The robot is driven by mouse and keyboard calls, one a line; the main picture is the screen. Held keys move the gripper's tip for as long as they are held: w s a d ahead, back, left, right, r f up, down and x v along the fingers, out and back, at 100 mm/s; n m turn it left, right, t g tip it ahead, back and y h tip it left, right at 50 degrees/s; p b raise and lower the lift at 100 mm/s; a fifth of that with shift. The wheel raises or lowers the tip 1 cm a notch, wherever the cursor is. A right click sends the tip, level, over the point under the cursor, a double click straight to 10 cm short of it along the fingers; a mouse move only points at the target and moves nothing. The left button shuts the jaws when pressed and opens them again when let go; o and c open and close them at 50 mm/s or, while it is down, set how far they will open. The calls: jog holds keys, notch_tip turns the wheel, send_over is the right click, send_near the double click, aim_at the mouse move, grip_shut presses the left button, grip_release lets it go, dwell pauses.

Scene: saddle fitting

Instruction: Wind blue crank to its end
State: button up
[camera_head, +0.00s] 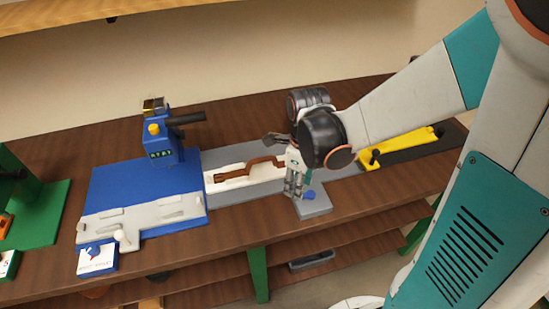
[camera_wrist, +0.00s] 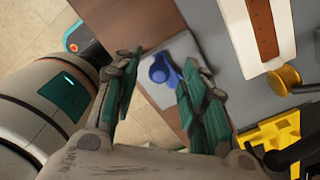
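The blue crank (camera_head: 309,195) sits on a small grey plate (camera_head: 316,207) near the table's front edge. In the wrist view the crank (camera_wrist: 162,70) shows a round blue knob and a blue part reaching toward the right finger. My gripper (camera_head: 293,192) points down just left of the crank in the head view. In the wrist view my gripper (camera_wrist: 163,60) is open, its two green-padded fingers apart, with the crank showing between them. The right finger overlaps part of the crank; I cannot tell whether it touches. Nothing is held.
A white slide with a brown handle-shaped piece (camera_head: 250,170) lies behind and left of my gripper. A brass knob (camera_wrist: 283,80) and a yellow part (camera_wrist: 270,135) are to the right in the wrist view. A blue fixture (camera_head: 160,135) stands left; a yellow tool (camera_head: 400,147) lies right.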

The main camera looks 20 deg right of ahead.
jog(key=shift+f, duration=0.35)
jog(key=shift+c, duration=0.6)
grip_shut()
jog(key=shift+s+n, duration=0.15)
jog(key=shift+n, duration=0.15)
